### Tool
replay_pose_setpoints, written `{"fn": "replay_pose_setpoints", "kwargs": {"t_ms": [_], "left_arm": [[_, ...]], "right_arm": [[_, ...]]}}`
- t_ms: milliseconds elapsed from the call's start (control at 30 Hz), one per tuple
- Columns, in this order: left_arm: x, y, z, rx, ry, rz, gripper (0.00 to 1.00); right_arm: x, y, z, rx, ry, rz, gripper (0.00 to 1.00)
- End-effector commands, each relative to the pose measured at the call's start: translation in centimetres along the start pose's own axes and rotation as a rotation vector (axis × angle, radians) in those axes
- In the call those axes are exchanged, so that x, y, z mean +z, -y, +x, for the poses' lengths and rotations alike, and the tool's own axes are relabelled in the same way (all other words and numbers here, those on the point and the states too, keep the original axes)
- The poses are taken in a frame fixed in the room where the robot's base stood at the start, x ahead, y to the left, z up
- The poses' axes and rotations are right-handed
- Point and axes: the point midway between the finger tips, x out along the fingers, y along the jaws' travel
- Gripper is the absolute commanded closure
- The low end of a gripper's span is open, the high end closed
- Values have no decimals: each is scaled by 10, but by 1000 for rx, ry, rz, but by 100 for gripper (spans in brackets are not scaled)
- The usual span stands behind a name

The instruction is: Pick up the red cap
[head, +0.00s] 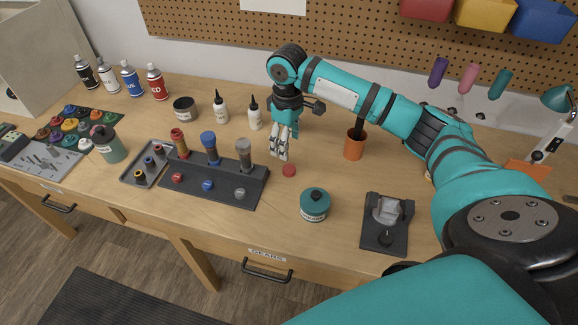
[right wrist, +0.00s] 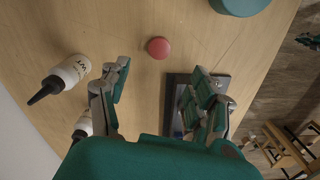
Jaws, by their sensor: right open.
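The red cap (head: 289,170) is a small round disc lying on the wooden workbench, just right of the dark three-post rack. In the right wrist view the red cap (right wrist: 158,48) lies a little beyond the fingertips, roughly between their lines. My right gripper (head: 281,154) points down beside the cap, slightly left of it and toward the wall. In the right wrist view my right gripper (right wrist: 163,80) has its fingers spread with nothing between them. My left gripper is not in view.
The dark rack (head: 215,184) holds red, blue and grey handled pieces. A teal jar (head: 314,205) stands in front of the cap, and an orange pot (head: 355,145) behind right. White nozzle bottles (head: 255,115) stand behind left. The bench right around the cap is clear.

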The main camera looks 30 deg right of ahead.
Motion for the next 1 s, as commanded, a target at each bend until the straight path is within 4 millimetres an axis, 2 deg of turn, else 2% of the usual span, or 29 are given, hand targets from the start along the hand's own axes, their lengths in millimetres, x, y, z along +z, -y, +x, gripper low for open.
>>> {"fn": "replay_pose_setpoints", "kwargs": {"t_ms": [67,133,300,433,600,733,1000], "left_arm": [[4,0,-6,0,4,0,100],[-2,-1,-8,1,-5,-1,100],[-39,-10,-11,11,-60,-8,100],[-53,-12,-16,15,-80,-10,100],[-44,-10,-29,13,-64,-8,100],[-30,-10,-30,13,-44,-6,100],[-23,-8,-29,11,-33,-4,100]], "right_arm": [[1,1,16,-3,4,1,37],[0,1,27,-2,3,0,37],[0,0,43,-1,0,-1,37],[0,1,51,-1,3,0,37],[1,3,76,-1,3,0,37],[1,3,92,-1,1,-1,37],[1,3,97,0,-1,-2,37]]}}
